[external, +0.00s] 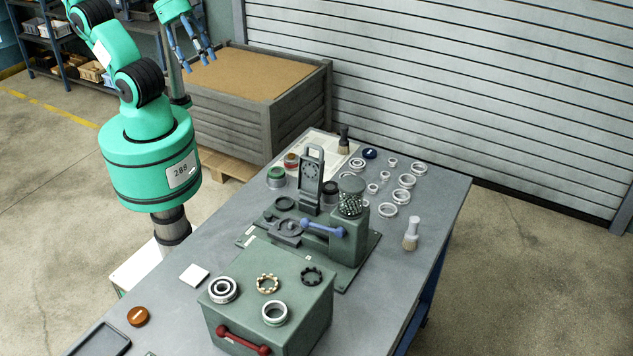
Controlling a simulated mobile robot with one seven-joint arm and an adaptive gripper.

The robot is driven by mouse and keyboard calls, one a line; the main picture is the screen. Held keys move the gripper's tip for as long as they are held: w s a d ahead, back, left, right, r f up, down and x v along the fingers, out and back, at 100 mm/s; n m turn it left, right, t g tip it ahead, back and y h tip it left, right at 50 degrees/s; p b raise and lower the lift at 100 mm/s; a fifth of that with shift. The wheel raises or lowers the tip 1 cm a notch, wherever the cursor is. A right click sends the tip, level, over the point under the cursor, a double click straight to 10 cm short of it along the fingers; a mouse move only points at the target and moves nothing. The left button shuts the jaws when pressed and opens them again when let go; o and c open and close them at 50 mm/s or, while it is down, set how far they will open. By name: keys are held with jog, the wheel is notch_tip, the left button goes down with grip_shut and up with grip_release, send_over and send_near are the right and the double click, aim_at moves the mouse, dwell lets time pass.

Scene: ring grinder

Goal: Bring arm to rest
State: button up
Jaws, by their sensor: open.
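My gripper (194,50) has blue fingers and hangs at the top of the external view, left of centre. Its fingers are spread apart and hold nothing. It is raised over the area behind the table, in front of a large grey crate, and is well clear of the workbench (420,285). My green arm is bent upward from its base at the bench's left side, and part of it is cut off by the top edge.
A green ring grinder (348,240) with a blue handle stands mid-bench. A green box (262,327) with a red handle bears several rings. The grey crate (222,125) stands behind the bench.

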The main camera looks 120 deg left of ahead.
notch_tip(320, 180, down, 8)
jog(key=b, duration=0.8)
jog(key=shift+f, duration=0.15)
